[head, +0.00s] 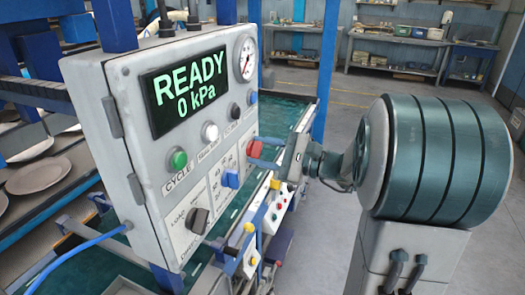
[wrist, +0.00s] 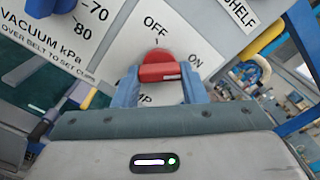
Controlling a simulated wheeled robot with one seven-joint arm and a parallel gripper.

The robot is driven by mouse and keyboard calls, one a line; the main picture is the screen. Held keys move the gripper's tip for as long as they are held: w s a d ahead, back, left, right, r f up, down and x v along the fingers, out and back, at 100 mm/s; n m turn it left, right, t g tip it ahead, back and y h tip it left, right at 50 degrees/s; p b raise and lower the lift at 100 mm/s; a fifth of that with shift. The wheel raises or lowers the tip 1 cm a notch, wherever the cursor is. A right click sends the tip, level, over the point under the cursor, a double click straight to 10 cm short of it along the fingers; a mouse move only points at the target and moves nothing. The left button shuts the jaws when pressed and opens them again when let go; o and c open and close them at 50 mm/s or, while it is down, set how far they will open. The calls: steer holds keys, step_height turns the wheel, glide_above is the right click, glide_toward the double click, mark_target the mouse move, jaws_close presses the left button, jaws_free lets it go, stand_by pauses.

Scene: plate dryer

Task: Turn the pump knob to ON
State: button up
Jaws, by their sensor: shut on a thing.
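The red pump knob (wrist: 160,70) is on the panel of the grey control box (head: 128,92). In the wrist view OFF is printed above it and ON to its upper right; the word below is partly hidden. My gripper (wrist: 161,82) is shut on the knob, with one blue finger on each side of it. The knob's raised bar runs roughly across the picture, between the fingers; where it points is hard to tell. In the head view the red knob (head: 254,148) is at the panel's right side, and my gripper (head: 262,151) reaches it from the right.
The display (head: 182,90) reads READY, 0 kPa. A green button (head: 178,159), a blue knob (head: 230,178) and a black selector (head: 198,219) are on the same panel. Plates (head: 38,174) lie at the left. Open floor is behind my arm.

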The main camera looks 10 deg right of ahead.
steer(key=shift+f, duration=0.1)
steer(key=o, duration=1)
steer(key=shift+s+d, duration=0.1)
steer(key=b+v, duration=0.2)
steer(key=v, duration=1.1)
steer(key=shift+s+d, duration=0.2)
steer(key=shift+d, duration=0.05)
steer(key=shift+a, duration=0.15)
